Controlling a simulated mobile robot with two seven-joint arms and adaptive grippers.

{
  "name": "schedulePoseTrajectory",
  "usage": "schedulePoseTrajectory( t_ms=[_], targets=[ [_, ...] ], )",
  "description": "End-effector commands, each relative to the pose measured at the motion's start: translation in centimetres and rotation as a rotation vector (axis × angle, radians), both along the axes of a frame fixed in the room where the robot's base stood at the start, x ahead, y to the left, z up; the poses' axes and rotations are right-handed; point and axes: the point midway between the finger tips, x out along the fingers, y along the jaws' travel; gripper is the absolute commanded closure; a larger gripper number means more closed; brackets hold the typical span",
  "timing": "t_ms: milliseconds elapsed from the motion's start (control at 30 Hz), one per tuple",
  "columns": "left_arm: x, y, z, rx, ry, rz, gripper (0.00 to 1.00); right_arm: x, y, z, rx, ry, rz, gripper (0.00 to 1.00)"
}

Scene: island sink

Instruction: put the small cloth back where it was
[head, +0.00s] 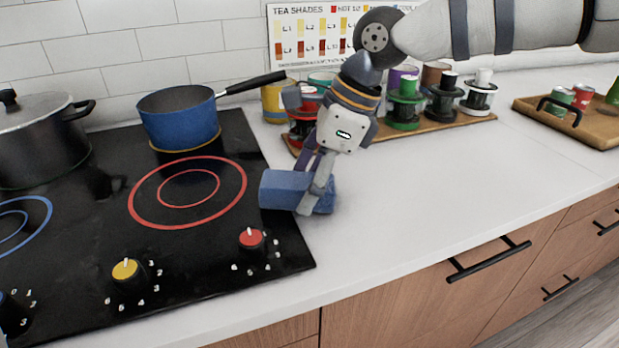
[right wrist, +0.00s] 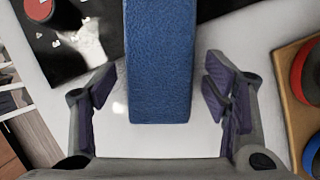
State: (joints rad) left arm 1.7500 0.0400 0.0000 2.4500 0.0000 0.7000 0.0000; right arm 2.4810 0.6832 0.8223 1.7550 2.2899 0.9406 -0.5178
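The small cloth (head: 283,190) is a folded blue block on the white counter at the right edge of the black cooktop. My right gripper (head: 311,190) reaches down over its right end. In the right wrist view the cloth (right wrist: 159,60) lies between the two fingers of the gripper (right wrist: 160,95). A gap shows between the cloth and each finger pad, so the gripper is open around it and does not grip it. In the head view one finger hides part of the cloth. My left gripper is not in view.
The cooktop (head: 110,210) holds a blue saucepan (head: 180,120) and a dark pot (head: 42,140). Behind my gripper, a wooden rack (head: 440,124) carries several coloured canisters. A wooden tray (head: 590,127) stands at the far right. The counter (head: 430,190) between is clear.

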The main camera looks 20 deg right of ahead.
Motion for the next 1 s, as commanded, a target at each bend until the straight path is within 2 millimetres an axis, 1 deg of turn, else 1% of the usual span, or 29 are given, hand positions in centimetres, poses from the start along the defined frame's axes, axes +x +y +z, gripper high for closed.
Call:
schedulePoseTrajectory(
  t_ms=[167,267,367,500,600,700,800,1000],
  targets=[
    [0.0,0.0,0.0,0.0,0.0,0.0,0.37,0.0,0.0,0.0,0.0,0.0,0.0,0.31],
    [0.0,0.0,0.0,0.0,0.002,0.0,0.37,0.0,0.0,0.8,0.0,-0.001,0.0,0.31],
    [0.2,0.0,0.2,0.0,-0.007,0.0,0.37,-0.2,-0.8,3.1,0.003,-0.007,-0.003,0.31],
    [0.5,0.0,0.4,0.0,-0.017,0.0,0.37,-0.9,-2.2,6.9,0.004,-0.007,-0.002,0.31],
    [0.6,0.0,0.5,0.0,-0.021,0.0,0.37,-1.2,-3.1,9.1,0.002,-0.006,-0.002,0.31],
    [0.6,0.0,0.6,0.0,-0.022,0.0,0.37,-1.5,-3.7,10.7,0.001,-0.003,0.0,0.31],
    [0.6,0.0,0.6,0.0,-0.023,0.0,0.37,-1.6,-4.1,11.5,0.0,-0.001,0.001,0.31],
    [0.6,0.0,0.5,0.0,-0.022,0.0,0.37,-1.7,-4.2,11.7,-0.001,0.001,0.001,0.31]
  ],
)
